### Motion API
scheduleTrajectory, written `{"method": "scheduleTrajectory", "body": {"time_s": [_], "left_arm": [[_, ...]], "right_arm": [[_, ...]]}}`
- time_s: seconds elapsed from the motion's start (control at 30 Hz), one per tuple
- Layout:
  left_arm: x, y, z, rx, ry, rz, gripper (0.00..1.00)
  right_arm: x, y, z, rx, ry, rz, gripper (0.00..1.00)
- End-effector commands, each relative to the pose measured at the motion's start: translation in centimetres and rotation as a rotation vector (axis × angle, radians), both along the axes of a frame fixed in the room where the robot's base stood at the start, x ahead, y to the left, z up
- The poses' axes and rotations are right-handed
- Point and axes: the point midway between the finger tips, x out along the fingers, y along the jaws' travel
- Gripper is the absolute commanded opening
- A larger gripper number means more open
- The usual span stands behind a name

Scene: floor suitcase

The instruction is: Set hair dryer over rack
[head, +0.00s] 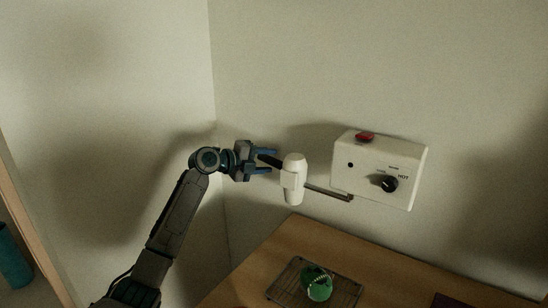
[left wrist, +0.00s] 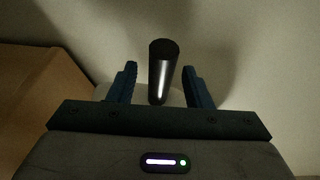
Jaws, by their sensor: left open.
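The white hair dryer (head: 293,180) hangs upright on a thin bracket (head: 328,193) beside the wall box. Its dark handle (head: 268,160) points left toward my left gripper (head: 262,161). My left gripper is open. In the left wrist view the dark round handle (left wrist: 161,72) stands between the two blue fingers, with a gap showing on each side; the white body is mostly hidden behind the gripper. The dark wire rack (head: 343,293) lies on the wooden counter below, with a green round object (head: 317,282) on it. My right gripper is not in view.
The white wall box (head: 382,168) has a red button (head: 365,137) and a black knob (head: 389,184) marked HOT. The wooden counter (head: 300,239) is bare behind the rack. A dark flat item (head: 450,300) lies at its front right. A teal cylinder (head: 12,255) stands far left.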

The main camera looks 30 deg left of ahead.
Motion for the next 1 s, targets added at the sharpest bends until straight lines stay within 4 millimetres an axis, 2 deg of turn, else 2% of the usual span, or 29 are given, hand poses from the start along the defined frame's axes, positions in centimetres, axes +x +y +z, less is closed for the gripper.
{"method": "scheduleTrajectory", "body": {"time_s": [0.2,0.6,0.63,0.83,0.87,1.0], "left_arm": [[2.1,-1.3,-0.5,-0.002,0.001,0.0,0.45],[2.7,-1.6,-0.8,0.001,0.0,0.0,0.45],[2.7,-1.6,-0.8,0.001,0.001,0.0,0.43],[2.7,-1.6,-0.8,0.001,0.001,0.0,0.04],[2.7,-1.6,-0.8,0.001,0.001,0.0,0.0],[2.7,-1.6,-0.8,0.001,0.002,0.0,0.0]], "right_arm": [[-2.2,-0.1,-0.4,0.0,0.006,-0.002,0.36],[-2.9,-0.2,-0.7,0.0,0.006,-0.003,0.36],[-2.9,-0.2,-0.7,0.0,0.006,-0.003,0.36],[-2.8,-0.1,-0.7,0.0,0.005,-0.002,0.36],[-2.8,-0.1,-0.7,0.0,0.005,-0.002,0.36],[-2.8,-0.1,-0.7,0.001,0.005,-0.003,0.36]]}}
